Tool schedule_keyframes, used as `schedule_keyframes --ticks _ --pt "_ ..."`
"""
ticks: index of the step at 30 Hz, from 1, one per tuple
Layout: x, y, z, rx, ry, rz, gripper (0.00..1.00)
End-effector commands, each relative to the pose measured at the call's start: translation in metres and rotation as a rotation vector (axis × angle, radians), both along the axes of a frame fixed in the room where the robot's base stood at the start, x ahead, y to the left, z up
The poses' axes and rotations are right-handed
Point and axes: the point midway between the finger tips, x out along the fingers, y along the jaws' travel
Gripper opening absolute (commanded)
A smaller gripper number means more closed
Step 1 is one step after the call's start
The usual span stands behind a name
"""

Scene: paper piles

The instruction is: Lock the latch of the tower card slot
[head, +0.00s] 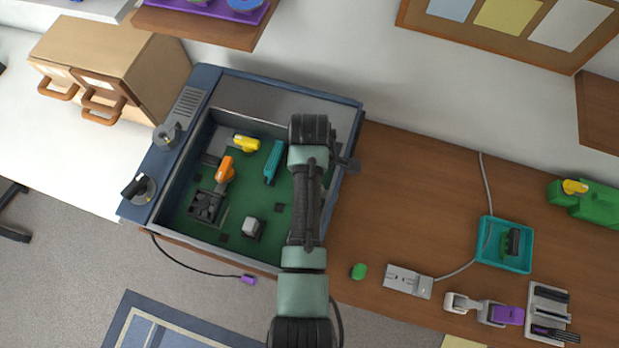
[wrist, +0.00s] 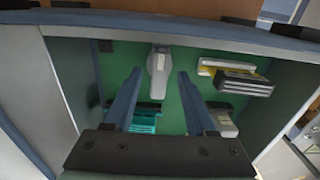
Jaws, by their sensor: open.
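The open tower (head: 284,101) lies on the desk with a green board (head: 185,223) inside. In the head view a yellow part (head: 246,143), an orange part (head: 225,169), a teal part (head: 273,162) and a pale grey block (head: 251,226) are on the board. In the wrist view a pale lever-like piece (wrist: 158,60), perhaps a latch, is ahead of my gripper (wrist: 160,75). Its blue fingers are apart, one to each side of that piece, with nothing held. A yellow slot (wrist: 215,68) with a grey card is to the right. I cannot tell whether the latch is locked. My arm hides the tower's right part in the head view.
The tower's walls (wrist: 58,80) enclose the work area. A wooden cabinet (head: 150,75) stands left.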

Motion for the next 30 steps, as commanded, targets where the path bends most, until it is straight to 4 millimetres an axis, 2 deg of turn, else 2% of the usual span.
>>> schedule_keyframes --ticks 8,11,18,30 --pt "0.0004 0.0 -0.0017 -0.001 -0.002 0.0 0.56" --pt "0.0003 0.0 -0.0016 0.0 -0.001 0.0 0.42" --pt "0.0002 0.0 -0.0014 0.0 -0.001 0.0 0.0" --pt "0.0 0.0001 -0.0014 0.0 0.0 0.0 0.0"
